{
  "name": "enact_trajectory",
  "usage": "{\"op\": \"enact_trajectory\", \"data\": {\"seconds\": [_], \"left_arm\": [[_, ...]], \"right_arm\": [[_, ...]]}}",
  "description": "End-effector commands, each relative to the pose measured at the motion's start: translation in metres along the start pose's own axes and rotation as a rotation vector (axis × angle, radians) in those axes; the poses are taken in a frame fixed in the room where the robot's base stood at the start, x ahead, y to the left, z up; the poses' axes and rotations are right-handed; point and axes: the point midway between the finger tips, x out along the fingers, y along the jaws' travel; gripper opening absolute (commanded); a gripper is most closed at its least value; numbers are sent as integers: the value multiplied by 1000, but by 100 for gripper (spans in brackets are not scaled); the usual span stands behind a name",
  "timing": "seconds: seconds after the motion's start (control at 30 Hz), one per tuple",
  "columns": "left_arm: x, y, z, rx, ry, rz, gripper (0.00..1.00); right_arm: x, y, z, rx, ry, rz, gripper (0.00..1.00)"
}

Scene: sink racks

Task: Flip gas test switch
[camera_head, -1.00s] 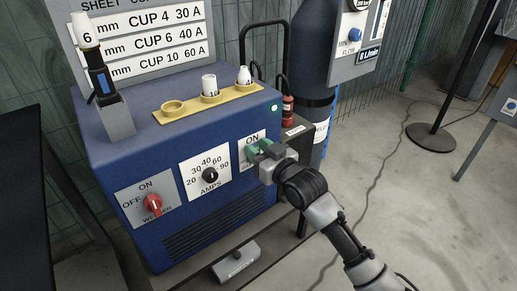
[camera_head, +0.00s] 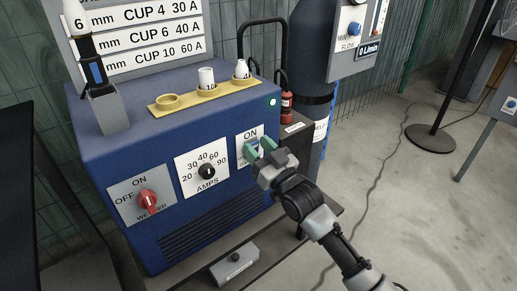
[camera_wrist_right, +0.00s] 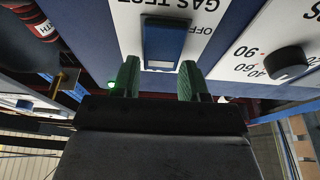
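The gas test switch (camera_wrist_right: 163,43) is a blue rocker with a pale strip at one end. It sits on a white plate marked GAS TEST and OFF, which appears upside down in the right wrist view. In the head view the switch (camera_head: 254,143) is partly hidden behind my right gripper (camera_head: 259,149), with ON printed above it. My right gripper is open. Its two green fingers show apart in the wrist view (camera_wrist_right: 158,78), one toward each side of the switch, with nothing between them. I cannot tell whether they touch the panel. My left gripper is not in view.
The blue welder box (camera_head: 230,218) carries a red knob (camera_head: 147,201) and a black amps knob (camera_head: 207,171). A yellow cup rack (camera_head: 190,98) stands on top. Behind is a dark gas cylinder (camera_head: 312,60) with a flow display (camera_head: 368,49) reading 0 L/min.

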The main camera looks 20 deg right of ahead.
Motion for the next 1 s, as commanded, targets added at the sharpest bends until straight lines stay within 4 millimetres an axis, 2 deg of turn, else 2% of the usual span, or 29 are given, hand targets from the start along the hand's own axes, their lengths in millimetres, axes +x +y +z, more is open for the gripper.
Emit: {"op": "enact_trajectory", "data": {"seconds": [0.03,0.1,0.37,0.47,0.63,0.8,1.0], "left_arm": [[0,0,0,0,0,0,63],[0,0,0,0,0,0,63],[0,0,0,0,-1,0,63],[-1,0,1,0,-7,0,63],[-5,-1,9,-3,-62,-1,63],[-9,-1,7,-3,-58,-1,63],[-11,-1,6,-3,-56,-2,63]], "right_arm": [[0,0,0,0,0,0,51],[0,0,0,0,0,0,62],[-1,0,0,0,-2,0,62],[-6,0,1,0,-4,1,62],[-34,0,0,-1,-6,0,62],[-69,0,1,-1,-6,1,62],[-98,0,0,0,-4,0,62]]}}
